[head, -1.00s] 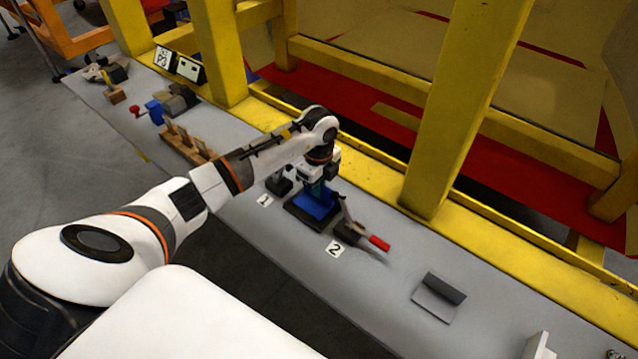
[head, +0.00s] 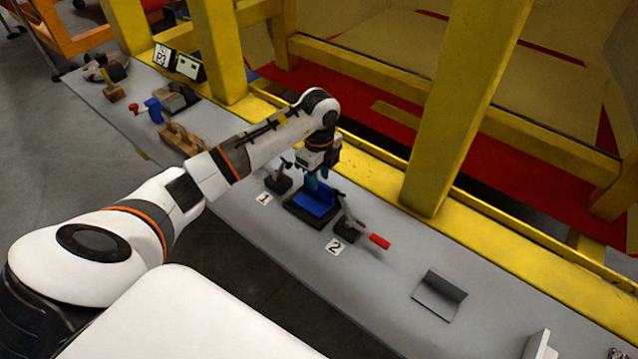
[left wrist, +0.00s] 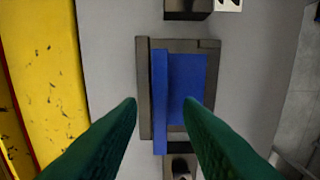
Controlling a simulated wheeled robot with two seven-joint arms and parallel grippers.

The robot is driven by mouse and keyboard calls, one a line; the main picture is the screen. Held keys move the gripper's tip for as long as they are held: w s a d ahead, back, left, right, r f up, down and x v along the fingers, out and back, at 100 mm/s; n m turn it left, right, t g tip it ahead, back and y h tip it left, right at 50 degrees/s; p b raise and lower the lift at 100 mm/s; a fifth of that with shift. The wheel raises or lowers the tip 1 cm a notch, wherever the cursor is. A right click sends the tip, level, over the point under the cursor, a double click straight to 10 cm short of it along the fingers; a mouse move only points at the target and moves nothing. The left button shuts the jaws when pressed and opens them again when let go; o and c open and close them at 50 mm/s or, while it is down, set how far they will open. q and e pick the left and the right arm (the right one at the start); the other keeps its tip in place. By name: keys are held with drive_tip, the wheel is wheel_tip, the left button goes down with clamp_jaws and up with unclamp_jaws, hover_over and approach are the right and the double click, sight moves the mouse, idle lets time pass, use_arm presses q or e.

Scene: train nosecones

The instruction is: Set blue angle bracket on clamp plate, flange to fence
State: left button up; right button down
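The blue angle bracket (head: 312,203) lies on the dark clamp plate (head: 300,217). In the left wrist view the bracket's flat leg (left wrist: 188,80) is on the plate and its flange (left wrist: 160,95) runs along the dark fence (left wrist: 144,85), very close to it; whether they touch I cannot tell. One end of the flange reaches past the plate's fence. My left gripper (head: 318,183) is above the bracket; its green fingers (left wrist: 161,108) are open, apart on either side of the flange, with nothing gripped. My right gripper is out of view.
Toggle clamps flank the plate: one by label 1 (head: 278,182), one by label 2 with a red handle (head: 379,241). A grey angle piece (head: 439,295) lies to the right on the grey bench. A wooden rack (head: 181,139) stands left; yellow posts (head: 450,130) rise behind.

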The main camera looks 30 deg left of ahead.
sight(319, 182)
use_arm(q)
wheel_tip(319, 182, up, 9)
drive_tip(key=b, duration=0.1)
drive_tip(key=shift+b, duration=0.3)
drive_tip(key=shift+f, duration=0.1)
